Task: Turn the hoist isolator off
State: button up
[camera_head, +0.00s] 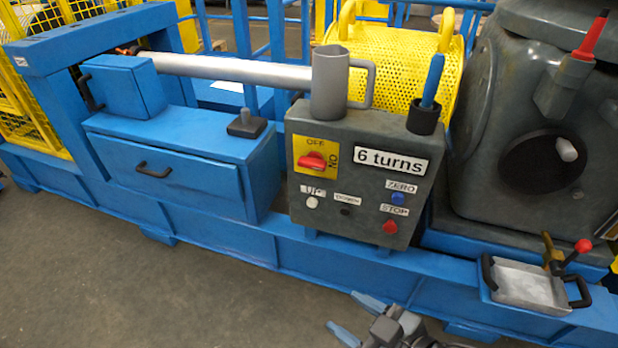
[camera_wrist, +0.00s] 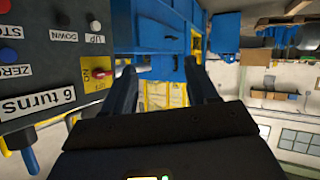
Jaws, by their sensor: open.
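The hoist isolator (camera_head: 312,161) is a red handle on a yellow plate at the upper left of a dark grey control box (camera_head: 350,232). OFF is printed above the handle and ON to its right; the handle lies roughly level, towards ON. In the wrist view the isolator (camera_wrist: 101,74) shows turned sideways, left of my fingers. My gripper (camera_head: 354,317) is low at the bottom edge of the head view, below and in front of the box, well apart from the isolator. In the wrist view my gripper (camera_wrist: 160,72) is open, with nothing between its fingers.
The box also carries a white UP button (camera_head: 312,203), a blue ZERO button (camera_head: 397,197), a red STOP button (camera_head: 390,227) and a "6 turns" sign (camera_head: 392,161). A grey mug (camera_head: 329,85) and blue-handled tool (camera_head: 432,82) stand on top. A metal tray (camera_head: 527,287) sits right.

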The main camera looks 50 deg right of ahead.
jog(key=o, duration=0.3)
jog(key=w+d+f+m+h+b, duration=0.1)
jog(key=w+d+f+h+b, duration=0.1)
jog(key=w, duration=0.4)
notch_tip(320, 180, down, 2)
jog(key=shift+w+d+f+g, duration=0.2)
jog(key=shift+w+d+g, duration=0.1)
jog(key=shift+d, duration=0.55)
jog(key=o, duration=0.5)
jog(key=w+d+m+h+b, duration=0.1)
jog(key=w, duration=0.1)
jog(key=w+d+m+h+b, duration=0.1)
jog(key=w+d+h, duration=0.1)
jog(key=w, duration=0.1)
jog(key=w+d+f+m+h, duration=0.1)
jog(key=w+d, duration=0.1)
jog(key=w, duration=0.1)
jog(key=shift+w+d+g+h+b, duration=0.15)
jog(key=shift+d+g+h+b, duration=0.1)
jog(key=shift+g+h+b, duration=0.15)
jog(key=shift+c, duration=0.2)
jog(key=m+g+h+b, duration=0.45)
jog(key=m+h, duration=0.35)
jog(key=m, duration=0.2)
send_near(311, 166)
jog(key=x, duration=0.2)
jog(key=shift+g, duration=0.35)
jog(key=x, duration=0.7)
jog(key=shift+w+a+r, duration=0.1)
jog(key=shift+w+a, duration=0.05)
